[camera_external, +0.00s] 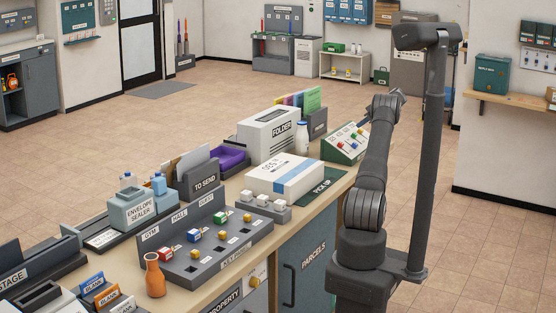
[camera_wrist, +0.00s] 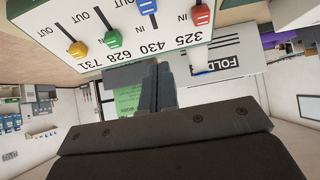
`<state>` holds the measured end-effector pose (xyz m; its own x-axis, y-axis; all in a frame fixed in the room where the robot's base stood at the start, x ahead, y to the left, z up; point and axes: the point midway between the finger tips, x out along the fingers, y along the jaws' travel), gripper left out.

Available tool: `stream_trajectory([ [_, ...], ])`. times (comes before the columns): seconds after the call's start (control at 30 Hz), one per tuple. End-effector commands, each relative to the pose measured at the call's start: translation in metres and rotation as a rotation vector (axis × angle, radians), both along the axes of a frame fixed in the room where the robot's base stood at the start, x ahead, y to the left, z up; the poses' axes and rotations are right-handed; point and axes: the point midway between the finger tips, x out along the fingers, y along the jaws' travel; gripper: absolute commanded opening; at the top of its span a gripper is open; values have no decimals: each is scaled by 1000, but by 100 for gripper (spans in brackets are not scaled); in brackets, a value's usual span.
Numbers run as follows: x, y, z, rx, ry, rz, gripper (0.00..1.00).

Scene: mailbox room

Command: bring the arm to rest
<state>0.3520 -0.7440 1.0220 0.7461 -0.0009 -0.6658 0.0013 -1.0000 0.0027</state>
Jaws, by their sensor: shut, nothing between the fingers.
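My gripper (camera_wrist: 158,82) shows in the wrist view with its two dark fingers together and nothing between them. Just in front of the fingers, and upside down in that view, is a pale panel (camera_wrist: 118,72) with several coloured sliders. In the external view my arm stands bent upright at the right end of the counter (camera_external: 328,172).
A white parcel (camera_external: 285,175) lies on the counter near my arm, with the folder machine (camera_external: 268,132) behind it. A small white bottle (camera_external: 302,138) stands between the folder and slider panel. A grey key rack (camera_external: 215,245) is further left. Open floor (camera_external: 500,240) lies to the right.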

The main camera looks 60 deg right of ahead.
Motion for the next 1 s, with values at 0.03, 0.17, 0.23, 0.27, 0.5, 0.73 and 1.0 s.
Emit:
stream_trajectory([
  [0.03,5,0,-5,1,0,1,0],
  [0.17,21,1,-20,2,0,2,0],
  [0.23,32,1,-29,3,1,3,0],
  [0.27,36,1,-34,3,1,2,0],
  [0.5,81,0,-53,3,3,3,0],
  [0.73,110,-1,-42,-1,2,-1,0],
  [1.0,73,-1,-11,1,3,-2,0],
])
